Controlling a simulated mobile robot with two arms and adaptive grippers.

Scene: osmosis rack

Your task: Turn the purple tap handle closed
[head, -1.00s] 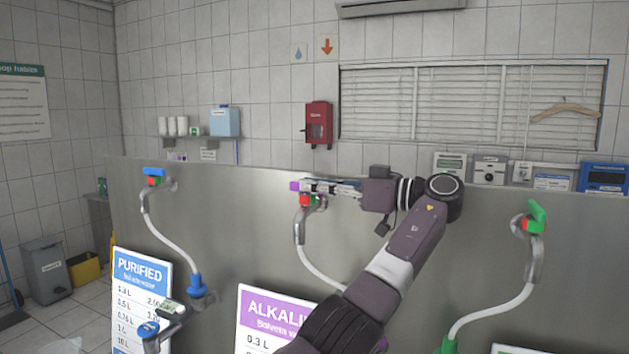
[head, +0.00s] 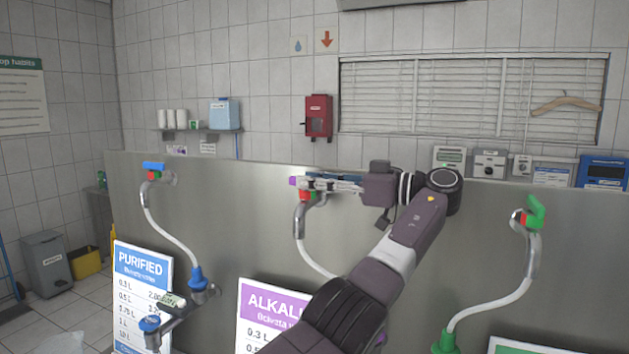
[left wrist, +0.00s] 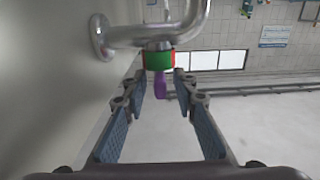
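The purple tap handle (head: 293,181) shows in the head view as a small purple tip at the left end of my left gripper (head: 325,185). Red and green parts of its tap (head: 306,196) show just below the gripper. In the left wrist view, the purple handle (left wrist: 160,84) hangs below the green and red collar of the metal tap pipe (left wrist: 160,32). My left gripper (left wrist: 159,92) is open there, its fingers on either side of the handle with visible gaps. My right gripper is in neither view.
A tap with a blue handle (head: 154,166) is on the left of the steel panel (head: 240,215), and one with a green handle (head: 536,211) is on the right. A white hose (head: 318,263) hangs from the middle tap, partly behind my arm.

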